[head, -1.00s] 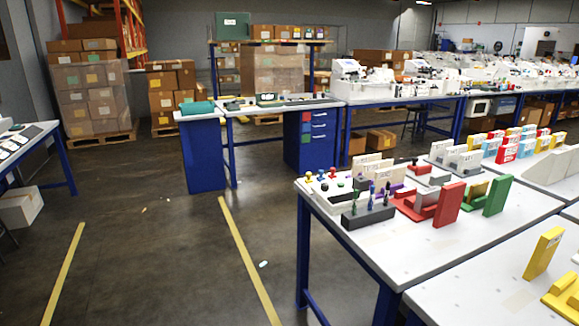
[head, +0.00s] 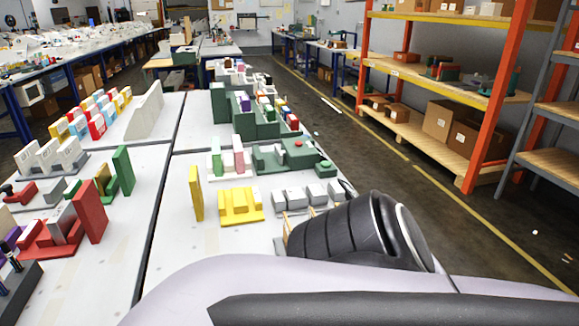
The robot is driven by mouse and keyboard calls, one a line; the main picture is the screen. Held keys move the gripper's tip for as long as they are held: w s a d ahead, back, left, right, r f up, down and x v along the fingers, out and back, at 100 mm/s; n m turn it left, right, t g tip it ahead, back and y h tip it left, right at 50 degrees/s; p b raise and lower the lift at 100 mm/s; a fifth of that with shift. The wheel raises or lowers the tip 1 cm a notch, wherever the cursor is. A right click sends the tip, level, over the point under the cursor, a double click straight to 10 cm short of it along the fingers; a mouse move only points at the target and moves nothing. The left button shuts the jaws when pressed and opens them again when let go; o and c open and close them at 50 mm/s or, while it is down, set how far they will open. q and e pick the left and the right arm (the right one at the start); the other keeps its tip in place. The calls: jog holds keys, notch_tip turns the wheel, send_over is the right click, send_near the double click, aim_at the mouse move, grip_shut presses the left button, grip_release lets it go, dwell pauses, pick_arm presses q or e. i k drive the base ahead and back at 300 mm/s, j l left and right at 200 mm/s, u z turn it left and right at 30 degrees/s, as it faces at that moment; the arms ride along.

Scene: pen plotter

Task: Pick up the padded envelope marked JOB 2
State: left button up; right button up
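I cannot make out a padded envelope marked JOB 2 anywhere in the head view, and no such marking is readable. A part of my own arm, dark and ribbed with pale shell, fills the lower middle and right and hides part of the near table. Neither of my grippers shows in the head view.
White tables (head: 195,237) carry a yellow block stand (head: 240,206), a yellow upright panel (head: 196,192), grey blocks (head: 306,195), a green stand (head: 290,156) and red upright pieces (head: 88,212). Orange-framed shelves (head: 484,120) with cartons stand at right. The floor between (head: 390,170) is mostly clear.

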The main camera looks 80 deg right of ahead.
aim_at(287, 228)
jog(key=z, duration=1.3)
